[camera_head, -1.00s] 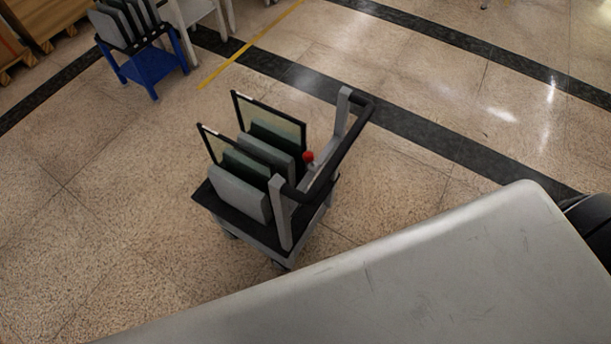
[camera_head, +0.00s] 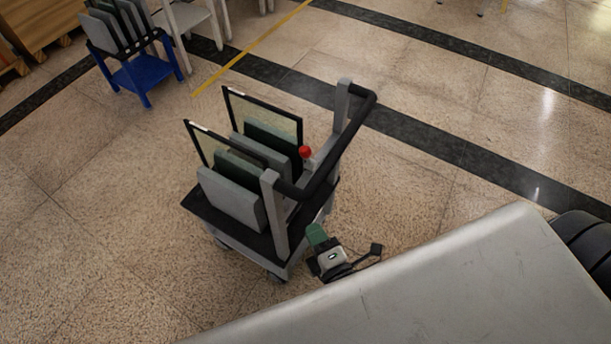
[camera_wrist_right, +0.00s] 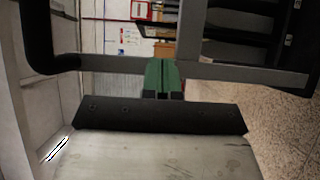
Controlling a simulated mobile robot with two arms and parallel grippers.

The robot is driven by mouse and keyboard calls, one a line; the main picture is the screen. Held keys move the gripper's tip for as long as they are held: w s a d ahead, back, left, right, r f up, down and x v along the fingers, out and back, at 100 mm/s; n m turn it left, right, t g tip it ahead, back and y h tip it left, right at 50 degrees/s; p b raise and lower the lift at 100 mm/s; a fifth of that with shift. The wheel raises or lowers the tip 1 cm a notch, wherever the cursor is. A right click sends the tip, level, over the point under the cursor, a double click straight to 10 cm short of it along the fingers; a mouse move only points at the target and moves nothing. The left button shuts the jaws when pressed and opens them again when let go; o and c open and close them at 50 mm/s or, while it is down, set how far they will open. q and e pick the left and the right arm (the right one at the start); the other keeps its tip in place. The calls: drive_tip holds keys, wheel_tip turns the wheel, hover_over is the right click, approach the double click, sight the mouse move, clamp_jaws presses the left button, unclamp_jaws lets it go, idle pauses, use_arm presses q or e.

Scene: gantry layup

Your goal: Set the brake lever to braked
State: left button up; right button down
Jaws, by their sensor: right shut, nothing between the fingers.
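The cart (camera_head: 282,238) stands on the floor in the middle of the head view, with a black push handle (camera_head: 345,150) on grey posts. A red knob (camera_head: 305,152), which looks like the end of the brake lever, shows near the handle between the posts; the lever's shaft is mostly hidden. My right gripper (camera_head: 316,234) has green fingers and is shut and empty. It is low, just right of the near post and apart from the knob. Its shut fingers show in the right wrist view (camera_wrist_right: 160,78), where the knob cannot be made out. My left gripper is out of view.
Grey and green blocks and two framed panels (camera_head: 265,115) stand on the cart's black deck. A blue rack (camera_head: 147,76) with panels stands at the upper left, beside a white table (camera_head: 185,15). The floor left of the cart is clear.

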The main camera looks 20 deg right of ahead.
drive_tip(key=shift+n+t+h, duration=0.5)
drive_tip(key=shift+n+t, duration=0.1)
drive_tip(key=shift+t, duration=0.2)
drive_tip(key=r, duration=0.4)
drive_tip(key=shift+w+d+r, duration=0.1)
drive_tip(key=shift+w+d, duration=0.1)
drive_tip(key=shift+d, duration=0.15)
drive_tip(key=shift+w, duration=0.1)
drive_tip(key=w+d+r, duration=0.2)
drive_tip(key=w, duration=1)
drive_tip(key=shift+w+p, duration=0.3)
drive_tip(key=shift+p, duration=0.05)
drive_tip(key=shift+d, duration=0.1)
